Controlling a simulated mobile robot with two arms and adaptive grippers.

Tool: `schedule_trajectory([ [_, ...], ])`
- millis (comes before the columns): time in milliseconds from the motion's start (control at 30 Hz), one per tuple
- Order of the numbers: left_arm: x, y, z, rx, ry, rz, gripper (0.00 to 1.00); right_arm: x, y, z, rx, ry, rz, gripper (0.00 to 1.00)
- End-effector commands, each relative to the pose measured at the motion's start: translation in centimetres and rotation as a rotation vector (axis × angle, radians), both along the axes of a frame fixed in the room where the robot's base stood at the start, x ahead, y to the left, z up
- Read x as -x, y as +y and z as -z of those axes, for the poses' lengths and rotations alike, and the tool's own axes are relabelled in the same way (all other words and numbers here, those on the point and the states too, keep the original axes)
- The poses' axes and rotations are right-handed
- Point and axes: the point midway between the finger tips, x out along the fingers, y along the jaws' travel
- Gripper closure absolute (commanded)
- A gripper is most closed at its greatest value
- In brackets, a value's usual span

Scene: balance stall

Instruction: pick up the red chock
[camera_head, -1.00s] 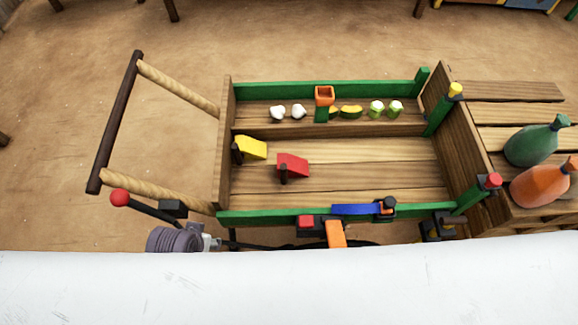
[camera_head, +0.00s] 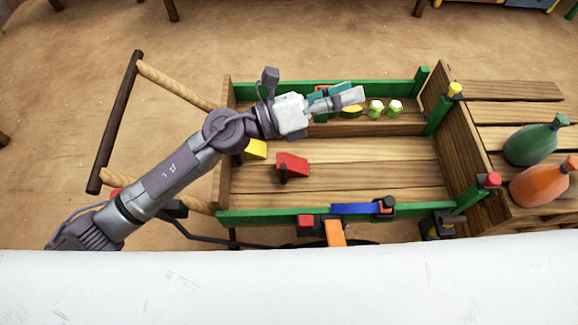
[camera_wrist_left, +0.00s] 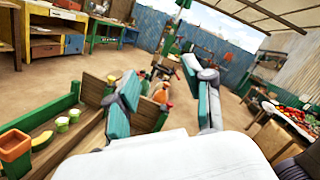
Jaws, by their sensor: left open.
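The red chock (camera_head: 292,163) is a small wedge with a dark peg at its near side. It lies on the slatted floor of the wooden cart, left of the middle. I do not make it out in the left wrist view. My left gripper (camera_head: 350,93) is open and empty, over the cart's far side, above and to the right of the red chock and apart from it. Its two spread fingers also show in the left wrist view (camera_wrist_left: 166,98). My right gripper is not in view.
A yellow chock (camera_head: 257,149) sits left of the red one, partly hidden by my left arm. Green rails (camera_head: 270,217) edge the cart. Small vegetables (camera_head: 376,108) line the far shelf. The cart floor's right half is clear.

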Motion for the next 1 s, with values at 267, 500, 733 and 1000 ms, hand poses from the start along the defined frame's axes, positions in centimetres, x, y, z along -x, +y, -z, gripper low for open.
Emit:
schedule_trajectory([
  [267, -1.2, 8.0, 16.5, -0.996, -0.564, 0.546, 0.48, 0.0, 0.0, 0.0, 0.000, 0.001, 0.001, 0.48],
  [500, -3.9, 15.4, 19.7, -1.324, -0.620, 0.707, 0.48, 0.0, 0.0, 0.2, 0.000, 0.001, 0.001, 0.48],
  [733, -3.6, 14.5, 22.6, -1.329, -0.619, 0.713, 0.48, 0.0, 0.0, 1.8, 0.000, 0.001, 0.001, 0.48],
  [1000, -3.3, 12.6, 27.2, -1.326, -0.620, 0.711, 0.48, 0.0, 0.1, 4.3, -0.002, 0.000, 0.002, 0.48],
])
